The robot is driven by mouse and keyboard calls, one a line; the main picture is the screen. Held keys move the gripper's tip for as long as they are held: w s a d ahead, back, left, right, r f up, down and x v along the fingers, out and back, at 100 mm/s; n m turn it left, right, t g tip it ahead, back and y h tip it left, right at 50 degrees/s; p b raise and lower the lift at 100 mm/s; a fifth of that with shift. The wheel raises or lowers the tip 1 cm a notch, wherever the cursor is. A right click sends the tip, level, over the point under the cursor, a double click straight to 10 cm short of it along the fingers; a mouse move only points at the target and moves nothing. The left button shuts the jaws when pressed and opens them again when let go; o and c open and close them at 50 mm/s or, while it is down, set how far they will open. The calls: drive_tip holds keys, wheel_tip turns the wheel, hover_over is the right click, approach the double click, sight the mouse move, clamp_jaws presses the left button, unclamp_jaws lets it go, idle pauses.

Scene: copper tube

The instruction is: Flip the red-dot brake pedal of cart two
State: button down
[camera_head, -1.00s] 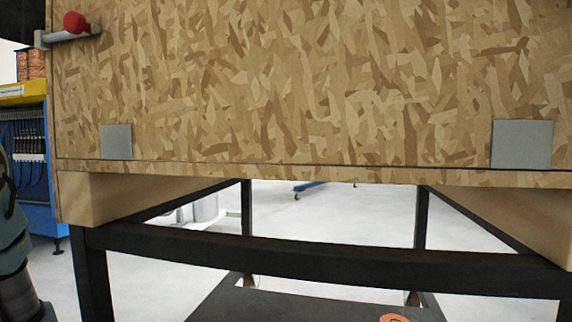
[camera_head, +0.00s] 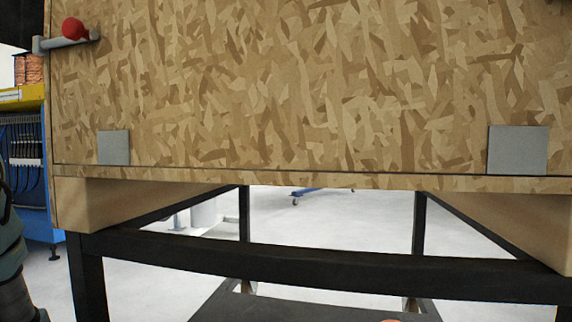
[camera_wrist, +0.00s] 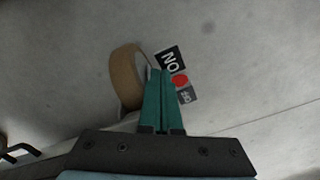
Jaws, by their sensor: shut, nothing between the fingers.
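In the wrist view my gripper (camera_wrist: 158,72) has its two green fingers together, with nothing visible between them. A red dot (camera_wrist: 180,81) shows just right of the fingertips, between a black "ON" label (camera_wrist: 173,58) and a smaller grey "OFF" label (camera_wrist: 187,96). A tan, curved wheel (camera_wrist: 125,75) is left of the fingers. The pedal's own shape is mostly hidden by the fingers, and I cannot tell whether they touch it. In the head view the cart has a wood-chip box (camera_head: 300,90) on a black frame (camera_head: 300,262). My gripper is not visible there.
An orange marker (camera_head: 392,320) is just visible on the dark lower shelf (camera_head: 300,308). A red knob (camera_head: 73,28) sits on a grey bar at upper left. A blue rack (camera_head: 25,160) stands at left. Pale floor (camera_head: 330,225) shows beneath the box.

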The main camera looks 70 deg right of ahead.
drive_tip(key=shift+f+b, duration=0.5)
drive_tip(key=shift+f, duration=0.75)
idle(1.0)
wheel_tip(320, 180, up, 7)
drive_tip(key=p, duration=0.6)
drive_tip(key=shift+p, duration=0.35)
idle(0.4)
